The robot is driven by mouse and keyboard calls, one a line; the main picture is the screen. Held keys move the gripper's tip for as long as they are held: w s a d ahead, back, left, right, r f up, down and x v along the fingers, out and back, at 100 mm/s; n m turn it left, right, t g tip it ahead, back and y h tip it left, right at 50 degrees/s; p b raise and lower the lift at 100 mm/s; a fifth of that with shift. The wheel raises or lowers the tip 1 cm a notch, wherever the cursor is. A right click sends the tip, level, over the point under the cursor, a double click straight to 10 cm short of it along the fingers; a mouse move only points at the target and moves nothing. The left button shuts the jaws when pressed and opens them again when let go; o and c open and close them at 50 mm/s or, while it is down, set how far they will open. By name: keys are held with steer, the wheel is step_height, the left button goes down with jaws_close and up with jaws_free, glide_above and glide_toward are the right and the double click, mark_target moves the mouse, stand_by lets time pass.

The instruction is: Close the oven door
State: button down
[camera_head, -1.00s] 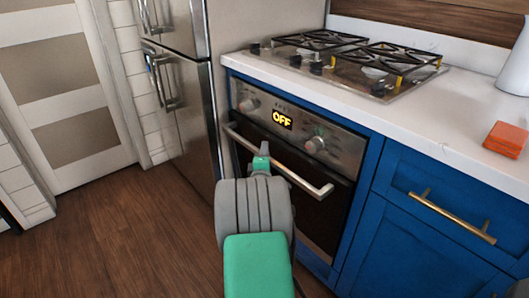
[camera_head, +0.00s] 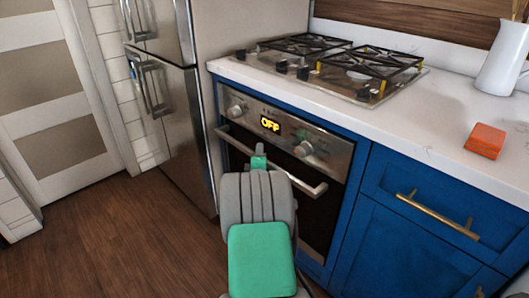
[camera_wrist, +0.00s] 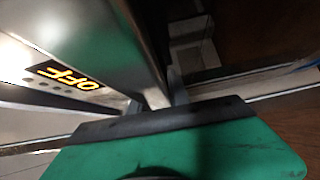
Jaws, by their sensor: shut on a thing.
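The oven (camera_head: 335,155) is built into the blue cabinets under the hob, with a lit OFF display on its panel, which also shows in the wrist view (camera_wrist: 70,77). Its dark door (camera_head: 310,208) looks upright and close to the oven front; I cannot tell whether a small gap is left. A metal handle (camera_head: 305,184) crosses the door's top, and its bar shows in the wrist view (camera_wrist: 143,55). My gripper (camera_head: 259,161) is shut on this handle, left of its middle. My arm hides the lower left of the door.
A steel fridge (camera_head: 175,125) stands close on the left. Blue cabinets with a brass drawer handle (camera_head: 437,216) are on the right. The white counter (camera_head: 410,130) holds a gas hob (camera_head: 340,65), an orange block (camera_head: 485,141) and a white jug (camera_head: 501,65). Wooden floor (camera_head: 130,240) is clear at left.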

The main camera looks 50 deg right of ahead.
steer(key=shift+d+r, duration=0.1)
steer(key=shift+d, duration=0.05)
steer(key=c, duration=1.3)
jaws_free()
steer(key=shift+r, duration=0.1)
steer(key=shift+o, duration=0.3)
steer(key=shift+s+d+r, duration=0.1)
steer(key=shift+r, duration=0.1)
steer(key=p+v, duration=0.2)
steer(key=v, duration=0.6)
steer(key=shift+a+f, duration=0.2)
steer(key=shift+f, duration=0.3)
